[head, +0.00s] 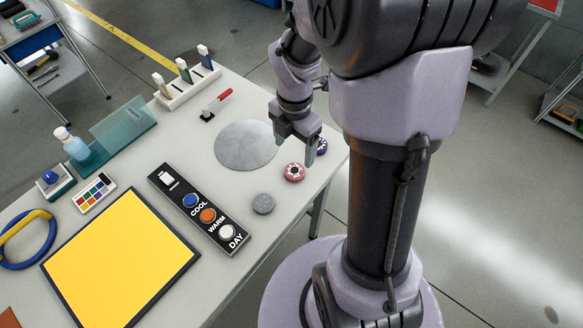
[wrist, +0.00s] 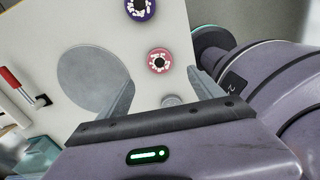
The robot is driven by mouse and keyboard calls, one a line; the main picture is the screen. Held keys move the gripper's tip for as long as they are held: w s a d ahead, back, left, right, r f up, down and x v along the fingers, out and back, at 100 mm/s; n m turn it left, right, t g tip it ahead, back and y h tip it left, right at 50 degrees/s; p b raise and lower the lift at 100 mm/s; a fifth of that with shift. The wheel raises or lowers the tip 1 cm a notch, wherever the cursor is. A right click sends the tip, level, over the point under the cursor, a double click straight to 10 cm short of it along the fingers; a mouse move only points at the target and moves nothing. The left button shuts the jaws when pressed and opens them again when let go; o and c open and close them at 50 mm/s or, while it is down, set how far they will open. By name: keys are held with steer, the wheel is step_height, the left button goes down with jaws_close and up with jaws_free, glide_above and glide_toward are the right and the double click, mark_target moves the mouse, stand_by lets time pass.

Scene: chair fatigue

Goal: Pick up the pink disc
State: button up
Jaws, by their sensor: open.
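The pink disc (head: 294,172) lies flat on the table near its right edge, just right of the grey round plate. It also shows in the wrist view (wrist: 159,61), ahead of the fingers and between their lines. My gripper (head: 298,150) is open and empty, above the table close to the pink disc. In the wrist view my gripper (wrist: 160,95) has its two fingers spread wide apart. A purple disc (head: 321,146) lies beyond the pink one, partly hidden by a finger in the head view; it shows clearly in the wrist view (wrist: 140,8).
A grey disc (head: 262,203) lies nearer the black panel (head: 207,218) marked COOL, WARM, DAY. The grey round plate (head: 240,147) lies left of my gripper. A red-handled tool (head: 217,103) and a white rack (head: 188,88) stand farther back. The table edge is close on the right.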

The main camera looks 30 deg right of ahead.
mark_target(294, 170)
step_height(294, 170, down, 10)
steer(key=b, duration=0.5)
steer(key=shift+r, duration=0.35)
steer(key=c, duration=1.5)
steer(key=shift+r, duration=0.1)
